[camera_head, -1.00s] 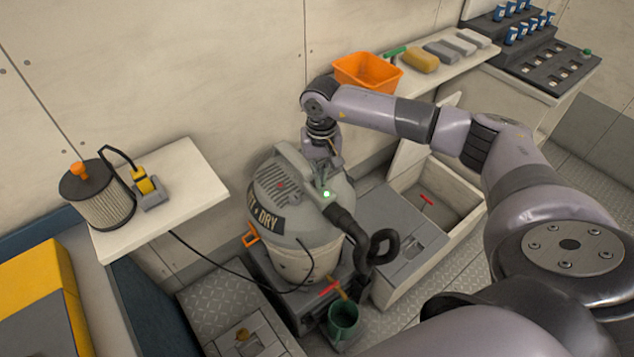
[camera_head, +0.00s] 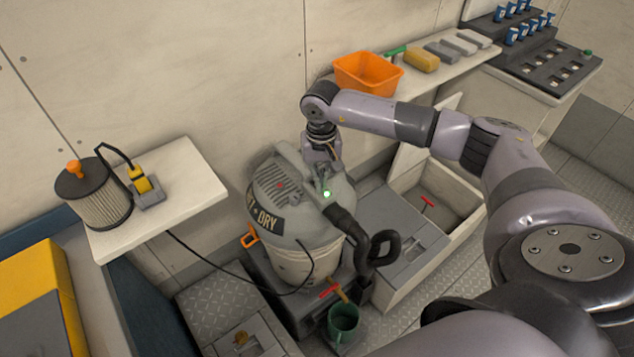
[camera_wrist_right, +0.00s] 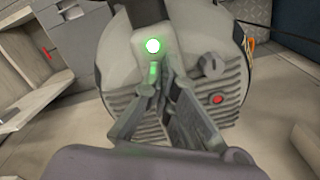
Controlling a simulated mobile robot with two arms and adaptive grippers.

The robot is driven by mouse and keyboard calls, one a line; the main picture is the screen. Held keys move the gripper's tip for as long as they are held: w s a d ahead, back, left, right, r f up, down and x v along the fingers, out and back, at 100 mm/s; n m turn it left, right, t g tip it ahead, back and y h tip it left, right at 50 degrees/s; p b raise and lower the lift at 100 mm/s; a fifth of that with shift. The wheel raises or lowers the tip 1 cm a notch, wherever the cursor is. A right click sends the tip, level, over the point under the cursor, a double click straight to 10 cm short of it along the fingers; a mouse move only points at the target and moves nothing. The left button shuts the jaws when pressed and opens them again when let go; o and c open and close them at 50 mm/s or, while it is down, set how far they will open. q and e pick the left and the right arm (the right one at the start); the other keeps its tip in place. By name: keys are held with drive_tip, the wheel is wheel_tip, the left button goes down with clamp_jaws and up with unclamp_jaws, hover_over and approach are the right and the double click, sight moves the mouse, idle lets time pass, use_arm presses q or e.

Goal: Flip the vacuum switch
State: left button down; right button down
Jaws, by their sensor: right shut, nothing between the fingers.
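The grey vacuum (camera_head: 300,225), marked "DRY", stands upright, and a green light (camera_head: 327,194) glows on its top. The light also shows in the right wrist view (camera_wrist_right: 152,46). My right gripper (camera_wrist_right: 168,76) is shut and empty, pointing down at the vacuum's top just beside the light. In the head view my right gripper (camera_head: 323,182) partly hides the top. A grey knob (camera_wrist_right: 212,66) and a red button (camera_wrist_right: 218,99) sit right of the fingers in the wrist view. Which part is the switch, and whether the fingertips touch it, I cannot tell. My left gripper is out of view.
A black hose (camera_head: 375,250) curls at the vacuum's front right. A green cup (camera_head: 343,322) stands below it. A white shelf (camera_head: 190,195) with a filter (camera_head: 98,200) is at left. An orange bin (camera_head: 367,73) sits on the back shelf.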

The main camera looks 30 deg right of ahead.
drive_tip(key=shift+s+f, duration=0.1)
drive_tip(key=shift+f, duration=0.15)
drive_tip(key=shift+r, duration=0.1)
drive_tip(key=shift+r+p, duration=0.4)
drive_tip(key=shift+r, duration=0.4)
drive_tip(key=shift+r+p, duration=1.25)
drive_tip(key=shift+r, duration=1.4)
